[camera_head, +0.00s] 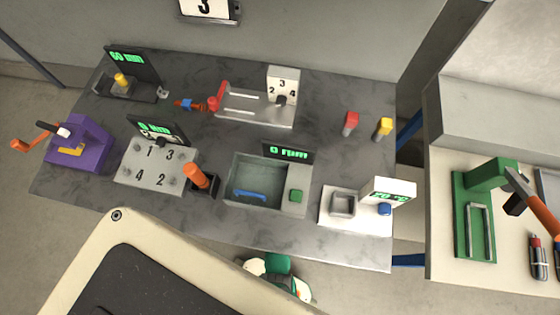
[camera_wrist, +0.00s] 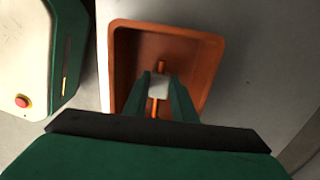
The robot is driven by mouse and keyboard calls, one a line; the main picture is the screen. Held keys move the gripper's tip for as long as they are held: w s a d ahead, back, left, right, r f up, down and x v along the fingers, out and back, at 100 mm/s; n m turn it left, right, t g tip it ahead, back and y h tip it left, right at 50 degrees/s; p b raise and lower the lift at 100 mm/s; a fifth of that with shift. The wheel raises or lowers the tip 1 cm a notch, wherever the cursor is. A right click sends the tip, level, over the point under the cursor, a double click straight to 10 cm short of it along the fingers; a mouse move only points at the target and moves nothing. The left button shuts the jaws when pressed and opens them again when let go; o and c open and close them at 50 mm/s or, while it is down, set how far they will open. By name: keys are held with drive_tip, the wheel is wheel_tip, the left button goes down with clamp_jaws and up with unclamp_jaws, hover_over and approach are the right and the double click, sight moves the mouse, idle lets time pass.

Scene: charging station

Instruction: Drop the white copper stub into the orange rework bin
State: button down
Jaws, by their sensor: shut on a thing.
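The copper stub with a white block-shaped middle (camera_wrist: 158,86) is between the two green fingers of my gripper (camera_wrist: 160,82) in the wrist view. Its copper-orange ends show above and below the white part. My gripper is shut on it. The orange rework bin (camera_wrist: 209,62) is an open, square-rimmed box. The stub and fingertips appear over its opening; I cannot tell how high they are above its floor. The bin's near side is hidden by my gripper. In the head view, part of my green and white arm shows at the bottom edge; the bin and stub cannot be made out there.
A grey workbench (camera_head: 75,187) carries a purple fixture (camera_head: 88,145), a numbered block (camera_head: 145,172), a grey basin (camera_head: 244,208) and a white heater unit (camera_head: 340,225). A side bench at right holds a green press (camera_head: 474,231). Grey floor surrounds the bin.

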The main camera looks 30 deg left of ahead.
drive_tip(key=shift+f, duration=0.5)
drive_tip(key=c, duration=1.5)
unclamp_jaws()
drive_tip(key=shift+o, duration=0.2)
drive_tip(key=shift+r, duration=4.35)
